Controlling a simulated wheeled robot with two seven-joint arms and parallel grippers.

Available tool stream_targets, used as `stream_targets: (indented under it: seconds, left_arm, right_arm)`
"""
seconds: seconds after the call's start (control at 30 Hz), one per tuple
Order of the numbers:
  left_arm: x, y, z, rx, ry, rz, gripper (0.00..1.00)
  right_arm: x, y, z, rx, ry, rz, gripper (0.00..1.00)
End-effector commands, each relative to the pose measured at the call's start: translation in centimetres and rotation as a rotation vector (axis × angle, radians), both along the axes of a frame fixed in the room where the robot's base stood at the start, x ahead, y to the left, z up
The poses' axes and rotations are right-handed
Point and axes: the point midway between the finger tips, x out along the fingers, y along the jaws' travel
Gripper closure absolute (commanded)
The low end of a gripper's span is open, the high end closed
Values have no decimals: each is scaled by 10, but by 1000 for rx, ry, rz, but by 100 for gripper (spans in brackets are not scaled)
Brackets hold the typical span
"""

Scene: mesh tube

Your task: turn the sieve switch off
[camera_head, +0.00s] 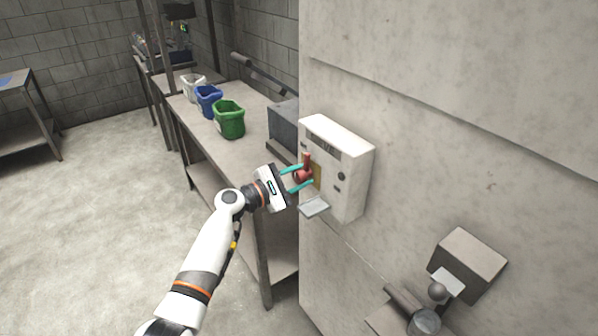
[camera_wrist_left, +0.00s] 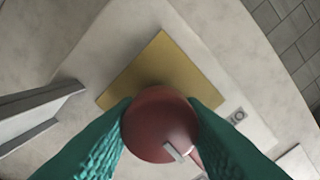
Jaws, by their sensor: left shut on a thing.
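The sieve switch is a red rotary knob (camera_head: 303,175) with a handle, on a yellow plate (camera_head: 317,176) on the front of a white control box (camera_head: 350,165). The box is fixed to the concrete wall. My left gripper (camera_head: 299,178) is at the knob, with its teal fingers on either side of it. In the left wrist view the round red knob (camera_wrist_left: 160,125) sits between the two teal fingers, which press against its sides. The yellow plate (camera_wrist_left: 150,65) shows behind it. My right gripper is not in view.
A small grey flap (camera_head: 313,207) sticks out below the box. A workbench (camera_head: 200,140) behind holds green (camera_head: 229,119), blue (camera_head: 208,100) and white (camera_head: 193,87) containers. A grey box fitting (camera_head: 468,262) is on the wall at lower right.

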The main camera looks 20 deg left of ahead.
Motion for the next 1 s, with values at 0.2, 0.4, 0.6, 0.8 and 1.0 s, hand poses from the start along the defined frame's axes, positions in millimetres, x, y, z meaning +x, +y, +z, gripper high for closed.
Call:
stream_targets:
  seconds: [0.2, 0.4, 0.6, 0.8, 1.0]
  left_arm:
    - [0, 0, 0, -65, 53, 1, 87]
    - [0, 0, -1, -91, 72, 0, 87]
    - [0, 0, -1, -95, 76, 0, 87]
    - [0, 0, -1, -95, 76, 0, 87]
    - [0, 0, -1, -94, 75, 0, 43]
  right_arm:
    - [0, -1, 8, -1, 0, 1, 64]
    - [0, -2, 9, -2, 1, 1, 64]
    - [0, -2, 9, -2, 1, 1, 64]
    - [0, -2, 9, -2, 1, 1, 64]
    - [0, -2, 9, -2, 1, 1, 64]
